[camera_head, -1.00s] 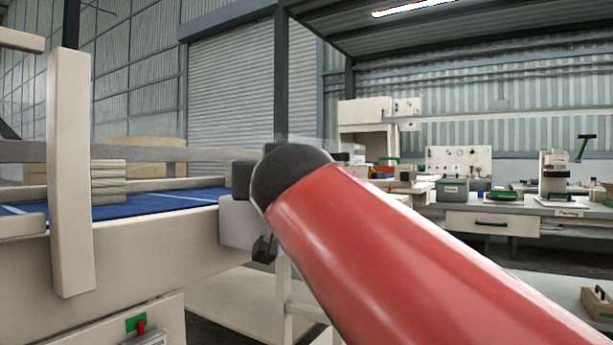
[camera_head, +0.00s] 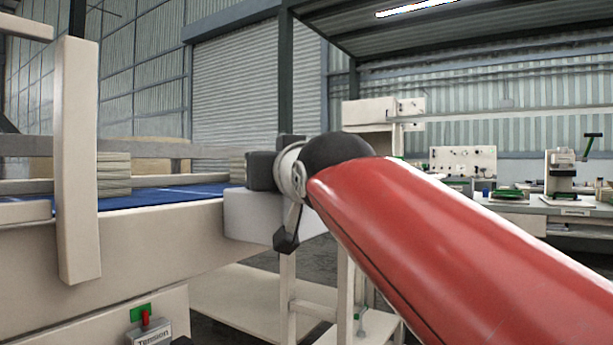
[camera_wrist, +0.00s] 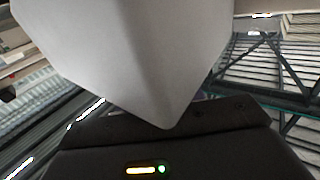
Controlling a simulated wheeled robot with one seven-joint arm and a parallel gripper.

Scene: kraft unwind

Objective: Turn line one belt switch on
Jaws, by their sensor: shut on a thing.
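My gripper (camera_wrist: 205,118) shows as a dark body along the bottom of the wrist view. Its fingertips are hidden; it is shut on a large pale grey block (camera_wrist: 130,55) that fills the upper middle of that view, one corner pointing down. In the head view my red arm hides much of the centre, and I cannot make out the fingers there. A switch with a red lever on a green plate (camera_head: 141,313) is at the lower left, on a pale cabinet. Its label reads "Tension". I see no switch labelled for the belt.
The conveyor with a blue belt (camera_head: 165,197) runs along the left, with a pale upright post (camera_head: 77,160) in front. Stacked pale boards (camera_head: 113,174) lie on it. A workbench (camera_head: 545,208) with equipment stands at the right back. Grey floor shows under the conveyor's end.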

